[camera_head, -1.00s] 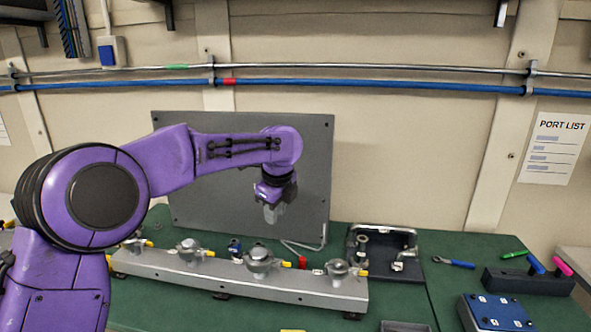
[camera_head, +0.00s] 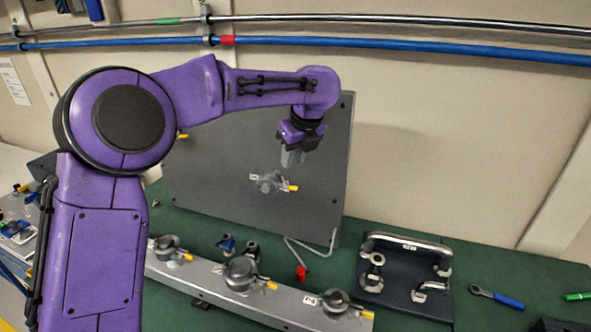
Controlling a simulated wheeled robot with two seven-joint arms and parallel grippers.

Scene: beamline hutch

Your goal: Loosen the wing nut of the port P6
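A grey upright panel (camera_head: 215,190) stands at the back of the green bench. A round clamped port (camera_head: 269,182) with a yellow-tipped part is on its face; I cannot read a P6 label or make out a wing nut. My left gripper (camera_head: 291,160) hangs fingers down in front of the panel, above that port in the picture and apart from it. Its fingers look close together, but I cannot tell whether they are open. A pale metal rail (camera_head: 200,283) in front carries several similar ports, one of them (camera_head: 337,301) beside a small tag. My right gripper is not in view.
A dark tray (camera_head: 390,292) with metal fittings and a handle lies right of the rail. A blue-handled wrench (camera_head: 497,296) lies further right. A bent rod (camera_head: 318,252) and a red piece (camera_head: 301,272) lie behind the rail. Green bench (camera_head: 465,262) is bare near the tray.

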